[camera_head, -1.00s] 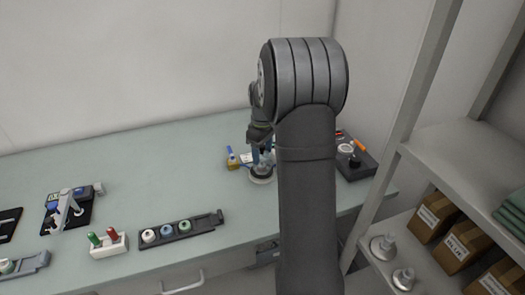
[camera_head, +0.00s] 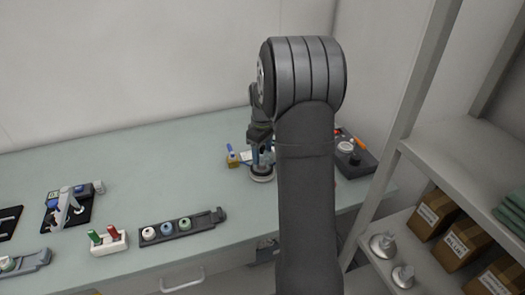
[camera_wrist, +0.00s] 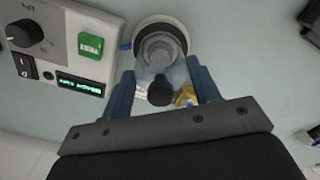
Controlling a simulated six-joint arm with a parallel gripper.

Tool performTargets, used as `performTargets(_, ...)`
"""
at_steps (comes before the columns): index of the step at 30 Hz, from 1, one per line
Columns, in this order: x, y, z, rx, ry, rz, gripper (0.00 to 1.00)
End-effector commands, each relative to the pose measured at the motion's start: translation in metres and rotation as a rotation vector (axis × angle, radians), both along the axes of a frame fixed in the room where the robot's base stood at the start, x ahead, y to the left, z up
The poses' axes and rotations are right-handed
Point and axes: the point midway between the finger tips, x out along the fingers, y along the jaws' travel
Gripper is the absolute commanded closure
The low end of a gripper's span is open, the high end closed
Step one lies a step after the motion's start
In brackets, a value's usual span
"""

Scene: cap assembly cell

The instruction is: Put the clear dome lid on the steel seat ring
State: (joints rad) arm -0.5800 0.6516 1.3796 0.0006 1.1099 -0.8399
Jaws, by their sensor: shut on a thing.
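My gripper (camera_wrist: 162,88) has two blue fingers, shut on the clear dome lid (camera_wrist: 158,66). The lid is see-through with a black knob that points toward the wrist camera. The steel seat ring (camera_wrist: 150,21) shows as a pale round rim with a dark band, just beyond the lid in the wrist view. The lid overlaps the ring there; I cannot tell whether they touch. In the head view my gripper (camera_head: 262,157) is right above the ring (camera_head: 262,178), partly behind my arm. The lid is small and hard to make out there.
A control box (camera_wrist: 50,45) with a knob, a green button and a lit display is at the left of the wrist view. A yellow bottle (camera_head: 232,161) stands left of the ring. The bench behind is clear.

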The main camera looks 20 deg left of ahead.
Motion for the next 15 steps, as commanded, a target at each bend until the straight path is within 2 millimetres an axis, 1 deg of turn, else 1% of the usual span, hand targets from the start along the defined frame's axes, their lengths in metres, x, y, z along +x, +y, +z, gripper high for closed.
performTargets(10,0.0001,0.0001,-0.0032,0.0,0.0,0.0,0.67)
performTargets(11,0.0001,0.0,-0.0031,0.0,0.0,0.0,0.42)
performTargets(12,0.0,0.0,-0.0031,0.0,0.0,0.0,0.34)
performTargets(14,0.0,0.0,-0.0031,0.0,0.0,0.0,0.22)
performTargets(15,0.0,0.0,-0.0031,0.0,0.0,0.0,0.19)
